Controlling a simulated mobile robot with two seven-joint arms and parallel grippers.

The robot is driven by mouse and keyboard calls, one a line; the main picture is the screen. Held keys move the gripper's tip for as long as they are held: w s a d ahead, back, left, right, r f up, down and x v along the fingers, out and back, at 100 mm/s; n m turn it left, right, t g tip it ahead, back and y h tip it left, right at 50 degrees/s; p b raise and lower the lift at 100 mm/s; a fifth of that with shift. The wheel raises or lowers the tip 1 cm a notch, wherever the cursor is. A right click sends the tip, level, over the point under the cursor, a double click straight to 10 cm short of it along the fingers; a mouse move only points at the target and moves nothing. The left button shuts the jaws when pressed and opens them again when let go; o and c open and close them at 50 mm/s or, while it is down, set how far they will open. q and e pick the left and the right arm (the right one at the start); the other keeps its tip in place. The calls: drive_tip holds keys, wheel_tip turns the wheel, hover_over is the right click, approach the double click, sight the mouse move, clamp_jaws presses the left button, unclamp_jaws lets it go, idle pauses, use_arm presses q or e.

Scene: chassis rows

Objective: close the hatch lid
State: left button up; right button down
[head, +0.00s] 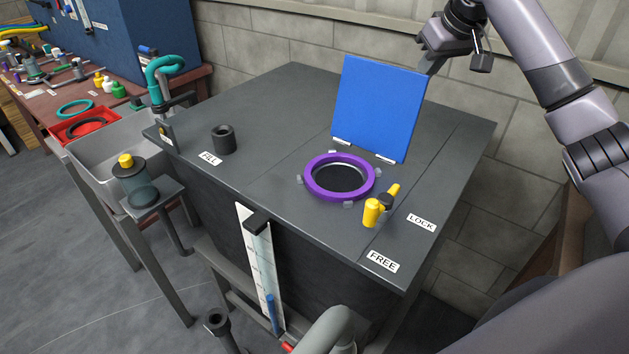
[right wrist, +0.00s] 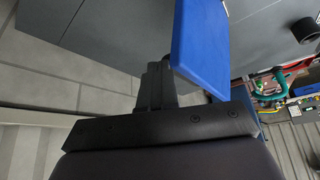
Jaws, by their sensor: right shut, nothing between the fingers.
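The blue hatch lid (head: 378,105) stands open and nearly upright on its two pale hinges behind the round opening. A purple ring (head: 311,184) surrounds the dark opening in the grey tank top. A yellow latch handle (head: 371,212) sits at the right of the ring, near the labels LOCK and FREE. My right gripper (head: 431,66) is shut and empty at the lid's upper right corner, partly behind it. In the right wrist view the fingers (right wrist: 156,84) are close beside the lid (right wrist: 200,45); whether they touch it I cannot tell. My left gripper is not in view.
A dark filler neck (head: 223,139) stands on the tank top (head: 290,105) near the label FILL. A block wall is close behind the tank. A grey sink (head: 92,155) and a bench with bottles and rings stand at the left.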

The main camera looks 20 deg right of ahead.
sight(420, 90)
drive_tip(key=f, duration=0.2)
drive_tip(key=a+f+b, duration=0.1)
drive_tip(key=shift+s+f, duration=0.3)
drive_tip(key=shift+s+a, duration=0.45)
drive_tip(key=shift+a, duration=0.25)
drive_tip(key=shift+s+a+r, duration=0.15)
drive_tip(key=shift+s+a, duration=0.35)
drive_tip(key=shift+a, duration=0.35)
drive_tip(key=shift+s+a+r, duration=0.1)
drive_tip(key=shift+s+a, duration=0.4)
drive_tip(key=shift+a, duration=0.3)
drive_tip(key=shift+s+a+p, duration=0.65)
drive_tip(key=shift+s+a, duration=0.6)
drive_tip(key=shift+a, duration=0.85)
wheel_tip(420, 90, up, 8)
drive_tip(key=w+p, duration=0.1)
drive_tip(key=p, duration=0.1)
drive_tip(key=shift+w+d+f, duration=0.15)
drive_tip(key=shift+d+f, duration=0.1)
drive_tip(key=shift+d, duration=0.1)
drive_tip(key=shift+p, duration=0.3)
